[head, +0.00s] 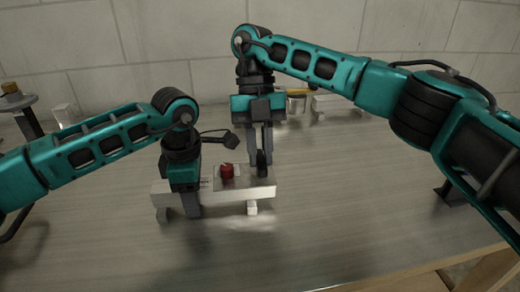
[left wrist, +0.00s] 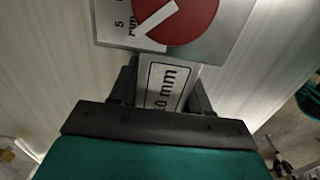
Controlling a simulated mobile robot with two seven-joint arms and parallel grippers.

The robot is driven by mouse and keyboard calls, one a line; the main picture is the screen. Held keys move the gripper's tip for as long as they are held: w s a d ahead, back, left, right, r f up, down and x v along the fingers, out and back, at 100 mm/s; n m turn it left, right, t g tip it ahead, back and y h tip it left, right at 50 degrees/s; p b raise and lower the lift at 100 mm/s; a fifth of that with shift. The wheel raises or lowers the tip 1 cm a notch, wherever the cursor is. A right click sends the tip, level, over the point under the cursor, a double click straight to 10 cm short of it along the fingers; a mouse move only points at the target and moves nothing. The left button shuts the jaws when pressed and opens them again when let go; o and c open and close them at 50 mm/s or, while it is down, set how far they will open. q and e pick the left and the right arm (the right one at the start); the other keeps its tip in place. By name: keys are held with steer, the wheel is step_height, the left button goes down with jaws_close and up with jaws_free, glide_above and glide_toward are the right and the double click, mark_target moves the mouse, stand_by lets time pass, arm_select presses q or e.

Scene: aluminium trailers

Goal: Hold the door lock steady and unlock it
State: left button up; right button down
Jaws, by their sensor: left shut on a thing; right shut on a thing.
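The door lock is a pale metal bar (head: 235,196) with a plate on top, standing low on the table in the head view. A red round knob (head: 227,171) sits on the plate; in the left wrist view the red knob (left wrist: 198,12) carries a white pointer mark. My right gripper (head: 261,164) points down at the right part of the lock, shut on a small dark upright piece there. Its fingers partly hide that piece.
The grey table (head: 330,215) is clear in front and to the right of the lock. A pale fixture with a yellow part (head: 297,92) stands behind. A clear block (head: 66,113) and a stand with a round top (head: 15,100) are at the back left.

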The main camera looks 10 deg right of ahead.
steer(key=c, duration=1)
jaws_free()
steer(key=shift+c, duration=0.2)
steer(key=shift+a, duration=0.1)
